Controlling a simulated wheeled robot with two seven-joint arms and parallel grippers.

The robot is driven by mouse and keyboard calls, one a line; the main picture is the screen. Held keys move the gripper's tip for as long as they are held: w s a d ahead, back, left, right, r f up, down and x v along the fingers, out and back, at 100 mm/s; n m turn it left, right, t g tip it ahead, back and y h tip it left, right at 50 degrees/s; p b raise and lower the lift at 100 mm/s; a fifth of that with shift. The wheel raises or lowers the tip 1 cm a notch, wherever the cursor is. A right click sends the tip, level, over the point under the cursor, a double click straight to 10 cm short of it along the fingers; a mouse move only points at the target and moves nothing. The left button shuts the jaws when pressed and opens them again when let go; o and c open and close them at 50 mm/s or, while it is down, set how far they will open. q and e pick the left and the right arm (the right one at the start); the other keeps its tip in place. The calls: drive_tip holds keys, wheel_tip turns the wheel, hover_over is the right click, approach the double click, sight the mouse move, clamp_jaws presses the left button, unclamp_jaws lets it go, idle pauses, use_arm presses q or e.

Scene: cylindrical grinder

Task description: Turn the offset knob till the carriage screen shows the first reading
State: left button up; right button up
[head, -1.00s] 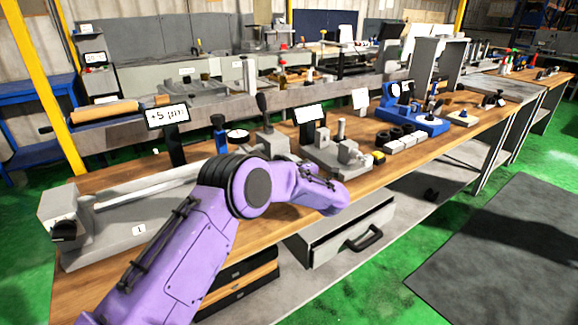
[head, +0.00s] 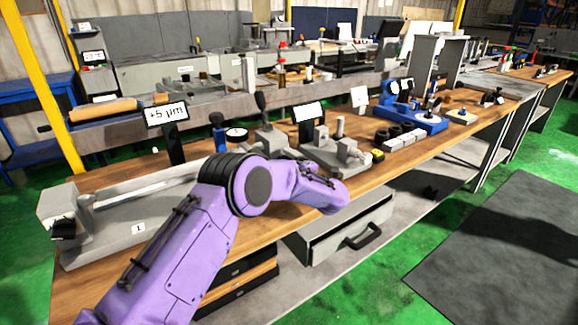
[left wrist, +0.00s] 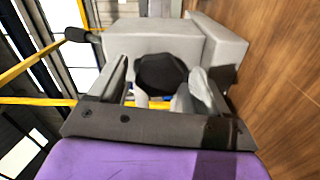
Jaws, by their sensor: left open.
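In the left wrist view my left gripper (left wrist: 163,84) is open, with a finger on each side of a black knob (left wrist: 162,74). I cannot tell whether either finger touches it. The knob is on a grey block (left wrist: 225,45). In the head view this seems to be the grey block (head: 272,139) with a black-tipped lever; the knob and my left gripper are hidden behind my purple arm. A dark screen (head: 167,113) at left seems to read +5 µm. A second screen (head: 308,113) stands right of the lever; its text is too small to read. My right gripper is not in view.
A grey machine bed (head: 138,225) with a black end knob (head: 63,229) lies on the wooden bench at left. A dial gauge (head: 236,134) stands close behind my arm. A grey fixture (head: 335,152) and a blue device (head: 412,118) stand to the right. An open drawer (head: 345,232) juts out below.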

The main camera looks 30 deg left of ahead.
use_arm(q)
drive_tip(key=b+v, duration=0.1)
drive_tip(key=v, duration=0.9)
drive_tip(key=shift+d+b, duration=0.3)
